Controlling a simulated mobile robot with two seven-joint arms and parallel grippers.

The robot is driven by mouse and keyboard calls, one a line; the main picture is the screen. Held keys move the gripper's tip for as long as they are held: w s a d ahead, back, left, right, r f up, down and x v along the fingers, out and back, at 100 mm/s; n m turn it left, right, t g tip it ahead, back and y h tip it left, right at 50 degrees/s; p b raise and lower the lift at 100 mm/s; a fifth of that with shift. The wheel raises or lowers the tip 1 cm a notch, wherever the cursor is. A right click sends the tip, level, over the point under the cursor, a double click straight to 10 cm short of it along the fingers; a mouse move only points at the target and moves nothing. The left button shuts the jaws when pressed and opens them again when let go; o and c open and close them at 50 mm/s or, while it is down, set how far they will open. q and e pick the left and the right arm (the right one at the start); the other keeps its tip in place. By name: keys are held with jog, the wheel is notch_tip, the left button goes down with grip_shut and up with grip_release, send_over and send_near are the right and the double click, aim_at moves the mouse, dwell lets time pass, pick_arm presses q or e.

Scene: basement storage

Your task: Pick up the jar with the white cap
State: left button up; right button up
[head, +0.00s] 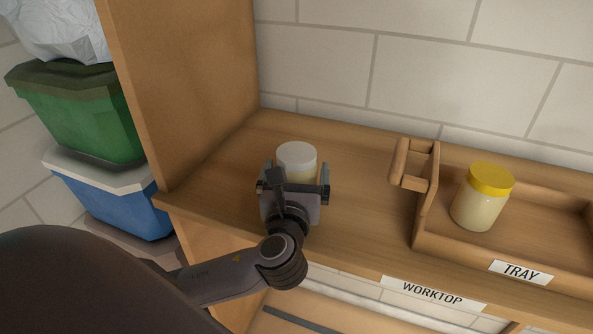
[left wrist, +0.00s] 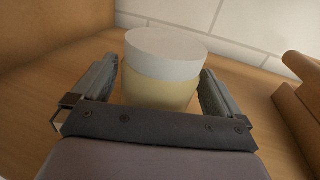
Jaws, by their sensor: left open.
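The jar with the white cap (head: 296,156) stands upright on the wooden worktop (head: 362,208), near the left side panel. Its pale yellow body is mostly hidden behind my gripper in the head view. My left gripper (head: 295,172) is open, with one finger on each side of the jar. In the left wrist view the jar (left wrist: 160,85) sits between the two spread fingers (left wrist: 158,88), with a visible gap on at least the left side. Whether the right finger touches it I cannot tell. My right gripper is not in view.
A wooden tray (head: 440,246) with a raised handle stands to the right and holds a jar with a yellow cap (head: 487,196). A wooden side panel (head: 185,80) rises at the left. A green bin (head: 85,115) sits on a blue bin (head: 110,200) beyond it.

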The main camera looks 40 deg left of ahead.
pick_arm(q)
jog(key=shift+x, duration=1.3)
jog(key=c, duration=1.1)
jog(key=shift+r, duration=0.15)
jog(key=shift+r, duration=0.6)
notch_tip(320, 180, up, 19)
jog(key=p, duration=0.1)
jog(key=shift+f, duration=0.2)
